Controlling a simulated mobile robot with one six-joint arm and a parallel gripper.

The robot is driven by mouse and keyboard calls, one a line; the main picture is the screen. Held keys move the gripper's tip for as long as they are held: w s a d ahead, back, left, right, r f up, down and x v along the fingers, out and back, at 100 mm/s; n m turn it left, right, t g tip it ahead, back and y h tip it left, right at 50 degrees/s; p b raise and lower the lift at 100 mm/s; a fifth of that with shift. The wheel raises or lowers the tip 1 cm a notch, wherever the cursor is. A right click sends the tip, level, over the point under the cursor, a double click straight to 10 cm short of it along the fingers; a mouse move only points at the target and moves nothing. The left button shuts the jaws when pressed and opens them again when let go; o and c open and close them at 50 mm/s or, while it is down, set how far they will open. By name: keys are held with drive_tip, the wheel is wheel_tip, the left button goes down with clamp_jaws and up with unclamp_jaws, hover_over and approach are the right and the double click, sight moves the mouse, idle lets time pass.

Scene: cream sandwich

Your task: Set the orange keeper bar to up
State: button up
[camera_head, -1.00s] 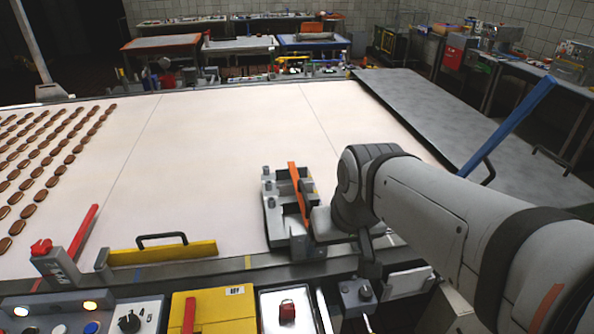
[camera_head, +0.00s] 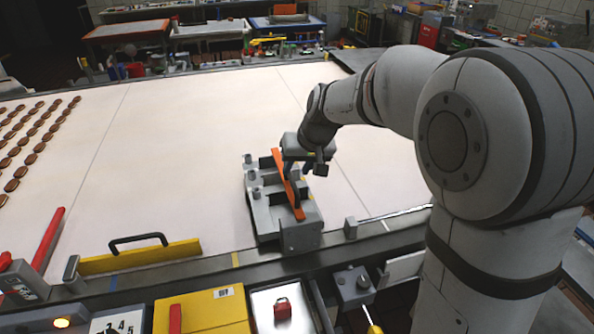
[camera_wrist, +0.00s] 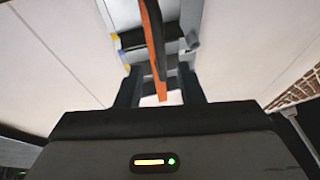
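The orange keeper bar (camera_head: 293,203) sits on a grey bracket fixture (camera_head: 262,220) at the front edge of the pale conveyor. It runs at a slant from upper left to lower right in the head view. My gripper (camera_head: 304,164) is at the bar's upper part and hides some of it. In the wrist view the bar (camera_wrist: 154,50) passes between the two dark fingers of my gripper (camera_wrist: 159,86). A gap shows on each side, so the fingers are open around it and do not appear to touch it. The bar's far end is cut off there.
A yellow guard with a black handle (camera_head: 145,257) and a red lever (camera_head: 50,238) are to the left. A yellow box (camera_head: 205,309) and a tray with a red part (camera_head: 282,309) lie in front. The conveyor beyond the fixture is clear.

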sight(292, 177)
drive_tip(key=shift+x, duration=1.5)
drive_tip(key=shift+c, duration=0.3)
clamp_jaws()
